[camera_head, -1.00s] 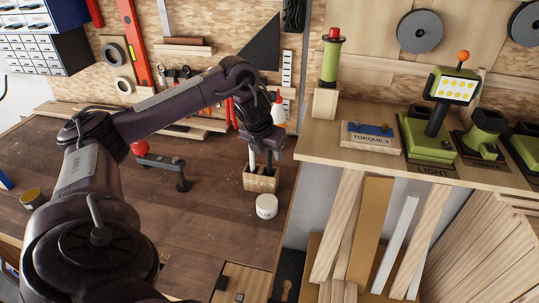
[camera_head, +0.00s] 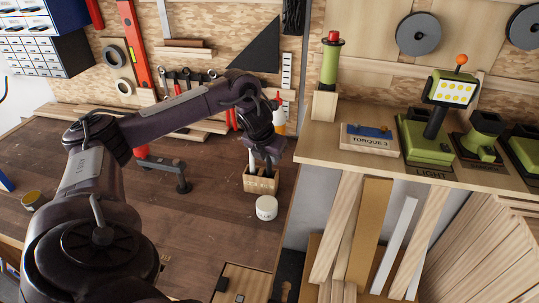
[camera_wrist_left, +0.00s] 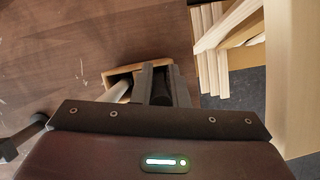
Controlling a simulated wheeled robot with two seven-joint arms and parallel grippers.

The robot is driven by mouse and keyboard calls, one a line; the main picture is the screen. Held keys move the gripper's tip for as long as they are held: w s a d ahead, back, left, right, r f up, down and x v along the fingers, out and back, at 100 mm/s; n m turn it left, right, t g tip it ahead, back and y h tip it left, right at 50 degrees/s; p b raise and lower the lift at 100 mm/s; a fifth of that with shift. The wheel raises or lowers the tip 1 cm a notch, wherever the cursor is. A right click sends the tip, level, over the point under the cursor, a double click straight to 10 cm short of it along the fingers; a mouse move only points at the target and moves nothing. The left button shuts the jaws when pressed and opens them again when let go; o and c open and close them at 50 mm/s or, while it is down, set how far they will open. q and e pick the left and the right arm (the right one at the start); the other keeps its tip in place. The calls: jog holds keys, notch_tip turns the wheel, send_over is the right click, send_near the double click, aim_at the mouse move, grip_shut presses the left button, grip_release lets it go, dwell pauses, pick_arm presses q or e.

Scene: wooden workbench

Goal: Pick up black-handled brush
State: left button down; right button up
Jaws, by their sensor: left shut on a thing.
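A small wooden holder (camera_head: 261,184) stands on the workbench near its right edge. It also shows in the left wrist view (camera_wrist_left: 122,71). My left gripper (camera_head: 263,163) reaches down into the top of the holder. In the left wrist view its two fingers are shut on the black-handled brush (camera_wrist_left: 162,86), of which only a dark handle shows between them. A light-coloured handle (camera_wrist_left: 118,91) leans in the holder beside the fingers. The brush's lower end is hidden. My right gripper is not in view.
A white jar (camera_head: 266,207) stands just in front of the holder. A dark clamp-like tool (camera_head: 165,167) lies left of it. A raised wooden shelf (camera_head: 315,148) borders the bench on the right.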

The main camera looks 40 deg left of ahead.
pick_arm(q)
jog(key=shift+r, duration=0.1)
notch_tip(320, 180, up, 20)
jog(key=p, duration=1.1)
jog(key=shift+p, duration=0.35)
